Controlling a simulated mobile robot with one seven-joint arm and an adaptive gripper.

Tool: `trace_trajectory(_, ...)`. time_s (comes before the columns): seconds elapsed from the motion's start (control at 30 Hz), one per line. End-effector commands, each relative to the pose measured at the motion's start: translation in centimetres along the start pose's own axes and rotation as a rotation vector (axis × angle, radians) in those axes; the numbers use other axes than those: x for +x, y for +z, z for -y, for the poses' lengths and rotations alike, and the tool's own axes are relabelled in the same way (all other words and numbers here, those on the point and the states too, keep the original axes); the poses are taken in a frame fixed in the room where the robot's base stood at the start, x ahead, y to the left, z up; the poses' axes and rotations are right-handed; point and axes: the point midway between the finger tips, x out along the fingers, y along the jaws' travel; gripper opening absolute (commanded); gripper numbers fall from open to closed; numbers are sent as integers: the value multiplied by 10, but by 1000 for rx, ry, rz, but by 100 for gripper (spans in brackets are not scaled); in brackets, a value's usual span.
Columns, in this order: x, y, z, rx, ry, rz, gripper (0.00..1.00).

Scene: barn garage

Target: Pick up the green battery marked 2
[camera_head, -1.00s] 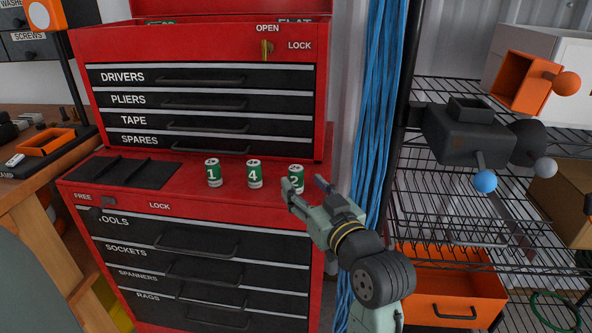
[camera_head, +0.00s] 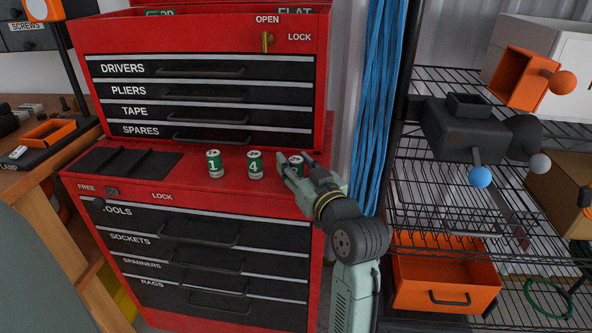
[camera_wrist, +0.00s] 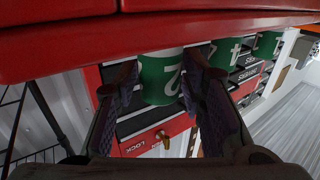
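The green battery marked 2 (camera_head: 296,159) stands on the red ledge of the tool chest, the rightmost of three. My gripper (camera_head: 298,170) is at it, hiding its lower part in the head view. In the wrist view the battery marked 2 (camera_wrist: 160,82) lies between the two fingers of my gripper (camera_wrist: 165,78), one on each side. The fingers are apart, and I cannot tell if either touches the battery. The battery marked 4 (camera_head: 255,165) and the battery marked 1 (camera_head: 215,164) stand upright to the left.
The red tool chest (camera_head: 205,45) rises behind the batteries, with labelled drawers. A black tray (camera_head: 122,166) lies on the ledge at left. Blue cables (camera_head: 378,100) hang right of the chest. A wire shelf (camera_head: 440,200) with an orange drawer (camera_head: 445,285) stands further right.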

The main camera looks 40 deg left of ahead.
Motion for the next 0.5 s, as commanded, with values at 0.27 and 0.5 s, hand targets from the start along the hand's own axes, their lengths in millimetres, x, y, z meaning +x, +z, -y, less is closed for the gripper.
trace_trajectory(0.27,0,0,0,0,0,0,16)
trace_trajectory(0.5,0,0,0,0,0,0,0)
